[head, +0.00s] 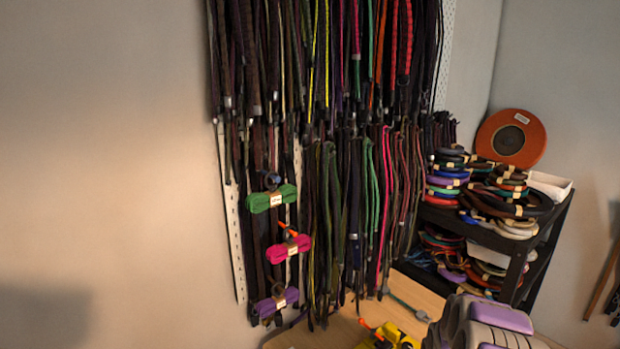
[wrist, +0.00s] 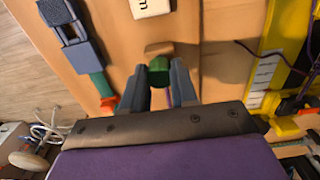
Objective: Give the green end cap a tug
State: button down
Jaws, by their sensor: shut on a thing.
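The green end cap (wrist: 158,70) shows in the wrist view as a short dark green piece on the wooden table. A brown piece (wrist: 158,48) sits against its far end. My gripper (wrist: 159,87) has one grey finger on each side of the cap and is shut on it. The fingers hide part of the cap's sides, and its near end is partly hidden. I cannot make out the cap or the fingertips in the head view.
A blue-grey tool with a green section (wrist: 100,84) lies to the left. A white lettered block (wrist: 150,8) is beyond. A yellow frame (wrist: 270,55) with purple cord stands right. In the head view, hanging cords (head: 330,190) and a dark shelf of coils (head: 515,250) stand behind.

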jog(key=c, duration=1)
grip_release()
jog(key=shift+w+f, duration=0.1)
jog(key=shift+f, duration=0.05)
jog(key=shift+o, duration=1.1)
jog(key=shift+o, duration=0.4)
jog(key=shift+o, duration=1.1)
jog(key=shift+r+p, duration=0.95)
jog(key=shift+r, duration=2.1)
